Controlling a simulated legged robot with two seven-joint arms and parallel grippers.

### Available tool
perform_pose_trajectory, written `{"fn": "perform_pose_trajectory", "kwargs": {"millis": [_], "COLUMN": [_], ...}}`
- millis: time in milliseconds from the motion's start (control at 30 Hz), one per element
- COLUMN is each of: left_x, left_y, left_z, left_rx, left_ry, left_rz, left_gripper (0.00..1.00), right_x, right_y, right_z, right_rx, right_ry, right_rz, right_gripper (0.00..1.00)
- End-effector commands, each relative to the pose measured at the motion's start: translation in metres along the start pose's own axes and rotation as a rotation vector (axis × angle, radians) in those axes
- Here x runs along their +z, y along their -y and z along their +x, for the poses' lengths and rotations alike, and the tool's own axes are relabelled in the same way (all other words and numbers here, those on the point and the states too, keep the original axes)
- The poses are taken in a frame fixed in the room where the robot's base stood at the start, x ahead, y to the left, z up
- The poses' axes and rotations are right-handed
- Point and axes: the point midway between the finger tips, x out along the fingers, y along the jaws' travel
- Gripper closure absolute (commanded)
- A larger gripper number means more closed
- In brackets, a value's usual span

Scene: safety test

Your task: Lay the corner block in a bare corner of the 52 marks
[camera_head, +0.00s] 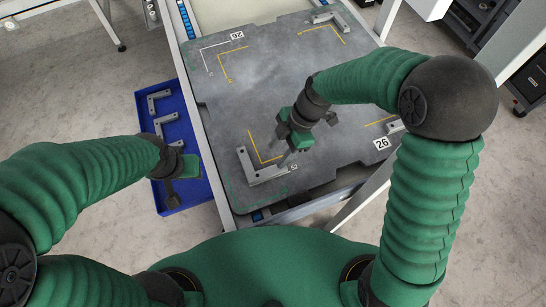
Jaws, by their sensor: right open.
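A grey L-shaped corner block (262,174) lies at the front left corner of the grey board (270,85), along a yellow corner mark and beside a small label that looks like 52 (294,167). My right gripper (284,150) is open, close over the right end of this block; whether it touches cannot be told. The back left corner has white and yellow marks (222,62) and no block. Other corner blocks lie at the back right (328,17) and the right (395,127), the latter partly hidden. My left gripper (175,178) is at the blue tray; its jaw opening is unclear.
The blue tray (191,137) on the left holds grey corner blocks (158,101). Number plates stand by the back left corner (237,35) and, reading 26, at the right (381,143). The board's middle is clear. My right arm crosses above its right side.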

Motion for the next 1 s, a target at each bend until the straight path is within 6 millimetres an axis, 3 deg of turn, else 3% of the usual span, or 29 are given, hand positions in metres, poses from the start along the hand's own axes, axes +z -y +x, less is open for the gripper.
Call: {"fn": "perform_pose_trajectory", "kwargs": {"millis": [267,367,533,733,867,1000], "left_x": [0.000,0.000,0.000,0.000,0.000,0.000], "left_y": [0.000,0.000,0.000,0.000,0.000,0.000], "left_z": [-0.001,-0.001,-0.001,-0.001,-0.001,-0.001], "left_rx": [0.000,0.000,0.000,0.000,0.000,0.000], "left_ry": [0.000,0.000,0.000,0.000,0.000,0.000], "left_rz": [0.000,0.000,0.000,0.000,0.000,0.000], "left_gripper": [0.64,0.64,0.64,0.64,0.64,0.64], "right_x": [0.005,0.022,0.061,0.094,0.103,0.105], "right_y": [0.004,0.017,0.053,0.093,0.108,0.112], "right_z": [-0.008,-0.018,-0.044,-0.070,-0.077,-0.079], "right_rx": [0.008,0.040,0.197,0.446,0.547,0.580], "right_ry": [0.023,0.087,0.202,0.189,0.136,0.111], "right_rz": [0.064,0.272,0.839,1.469,1.710,1.795], "right_gripper": [0.51,0.51,0.51,0.51,0.51,0.51]}}
